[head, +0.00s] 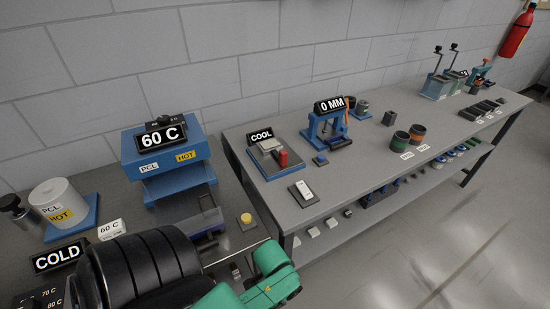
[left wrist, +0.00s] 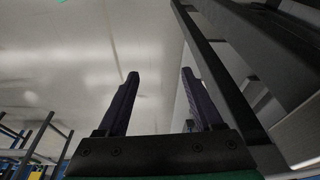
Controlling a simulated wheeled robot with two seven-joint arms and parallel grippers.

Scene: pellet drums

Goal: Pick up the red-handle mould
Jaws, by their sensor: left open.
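The red handle (head: 283,158) stands upright at the front of a small light grey mould block (head: 270,146). This mould sits on a dark grey plate by the COOL sign, on the right-hand bench. My left gripper (left wrist: 160,74) shows in the left wrist view with two dark fingers spread apart and nothing between them. In the head view my black and green arm comes in at the bottom, left of and nearer than the mould. The fingers cannot be made out there. The mould does not show in the left wrist view. My right gripper is not in view.
A blue press (head: 327,126) with a 0 MM sign stands right of the plate. A blue 60 C heater (head: 166,157) is on the left bench. Dark frame bars (left wrist: 235,65) pass close right of my left fingers.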

